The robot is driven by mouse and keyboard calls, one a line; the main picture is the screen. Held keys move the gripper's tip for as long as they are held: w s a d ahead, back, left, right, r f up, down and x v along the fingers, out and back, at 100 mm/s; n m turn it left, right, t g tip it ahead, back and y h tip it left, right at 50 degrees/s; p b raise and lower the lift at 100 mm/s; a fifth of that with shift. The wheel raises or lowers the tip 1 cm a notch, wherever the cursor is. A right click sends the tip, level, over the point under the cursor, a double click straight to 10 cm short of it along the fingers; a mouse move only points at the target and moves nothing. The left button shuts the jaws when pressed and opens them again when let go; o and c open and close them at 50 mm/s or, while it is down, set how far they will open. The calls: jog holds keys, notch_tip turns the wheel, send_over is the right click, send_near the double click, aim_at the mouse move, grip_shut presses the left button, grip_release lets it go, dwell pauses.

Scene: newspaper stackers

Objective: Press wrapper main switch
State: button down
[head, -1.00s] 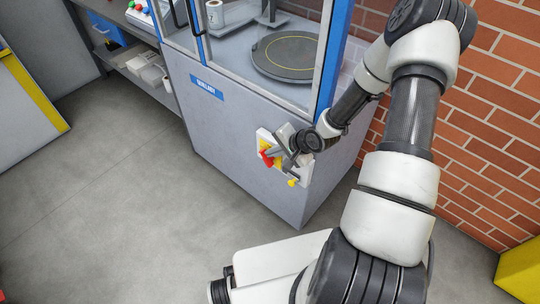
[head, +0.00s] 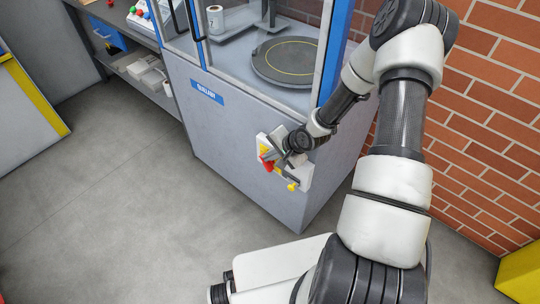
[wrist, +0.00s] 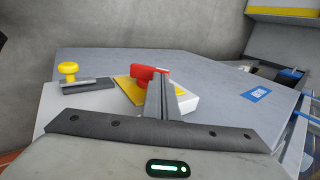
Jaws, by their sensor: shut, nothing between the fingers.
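The wrapper (head: 232,130) is a grey cabinet with a glazed top and a turntable (head: 287,60). On its side a pale switch panel (head: 302,178) carries a red switch (head: 267,165) on a yellow plate (head: 263,150). A yellow knob (head: 292,187) on a dark bar sits lower on the panel. In the wrist view the red switch (wrist: 143,74) and yellow plate (wrist: 128,90) lie right by the fingertips. My gripper (wrist: 162,84) is shut and empty, at the right edge of the red switch. Whether it touches the switch I cannot tell. The yellow knob (wrist: 69,70) is to its left.
A brick wall (head: 480,130) stands close on the right of my arm. A workbench with a shelf (head: 140,75) is at the back left. A yellow object (head: 518,272) is at the lower right. The grey floor (head: 120,210) in front is clear.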

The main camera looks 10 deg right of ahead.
aim_at(261, 155)
jog(key=shift+w+a+r+g+h+p, duration=0.1)
jog(key=shift+w+a+g+h+p, duration=0.15)
jog(key=shift+g+p, duration=0.25)
jog(key=shift+w+r+h, duration=0.1)
jog(key=shift+w+h, duration=0.05)
jog(key=shift+h, duration=0.1)
jog(key=shift+w+a+g+h+p, duration=0.35)
jog(key=shift+w+a+g+h, duration=0.2)
jog(key=shift+g, duration=0.45)
jog(key=g+h, duration=0.1)
jog(key=w+g+h+b, duration=0.1)
jog(key=shift+a+f+g, duration=0.3)
jog(key=shift+f, duration=0.1)
jog(key=shift+w+a+b, duration=0.1)
jog(key=shift+w+b, duration=0.1)
jog(key=shift+b, duration=0.35)
jog(key=shift+w+a+f+b, duration=0.15)
jog(key=shift+w+b, duration=0.1)
jog(key=shift+b, duration=0.05)
notch_tip(261, 155, up, 14)
jog(key=w+a+p, duration=0.1)
jog(key=p, duration=0.2)
jog(key=shift+w+p, duration=0.3)
jog(key=shift+p, duration=0.05)
jog(key=shift+a+f, duration=0.1)
